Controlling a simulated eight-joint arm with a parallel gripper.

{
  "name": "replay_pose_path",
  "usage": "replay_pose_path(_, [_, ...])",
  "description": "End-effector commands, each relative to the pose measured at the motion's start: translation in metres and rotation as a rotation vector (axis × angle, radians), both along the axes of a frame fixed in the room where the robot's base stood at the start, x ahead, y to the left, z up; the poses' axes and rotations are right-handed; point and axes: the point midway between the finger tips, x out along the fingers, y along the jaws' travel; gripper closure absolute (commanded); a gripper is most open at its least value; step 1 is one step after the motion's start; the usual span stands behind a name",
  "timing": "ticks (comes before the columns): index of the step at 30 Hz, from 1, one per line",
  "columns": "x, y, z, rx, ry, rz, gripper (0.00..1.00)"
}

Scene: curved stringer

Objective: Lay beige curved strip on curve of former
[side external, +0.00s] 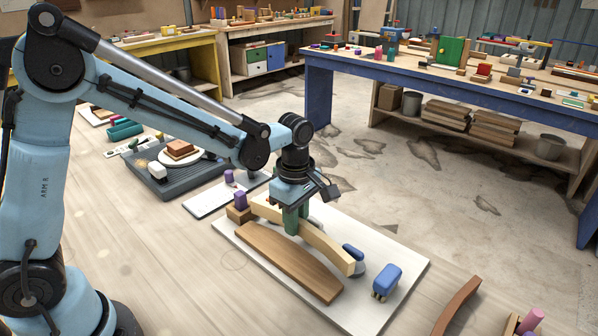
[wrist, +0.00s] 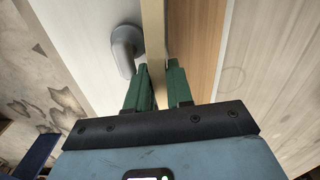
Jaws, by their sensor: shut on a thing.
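The beige curved strip (side external: 330,246) runs lengthwise over the white board, beside the curved long edge of the brown former (side external: 285,262). My gripper (side external: 296,224) points down with its green fingers shut on the strip near its middle. In the wrist view the strip (wrist: 153,35) passes between the fingertips (wrist: 158,78), with the wooden former (wrist: 195,45) close along its right side. I cannot tell whether the strip touches the former's edge or is slightly above the board. The fingers hide part of the strip.
The white board (side external: 390,254) carries a blue block-like piece (side external: 387,280) at right, a grey-and-blue knobbed piece (side external: 354,257) by the strip's near end, and a wooden block with a purple cylinder (side external: 240,203) by its far end. A brown curved piece (side external: 457,305) lies off the board.

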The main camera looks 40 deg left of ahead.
Motion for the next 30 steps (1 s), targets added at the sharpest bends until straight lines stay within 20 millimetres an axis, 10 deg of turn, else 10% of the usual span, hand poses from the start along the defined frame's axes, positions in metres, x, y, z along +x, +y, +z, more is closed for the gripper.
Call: replay_pose_path(30, [0.0,0.0,-0.01,0.0,0.0,0.0,1.0])
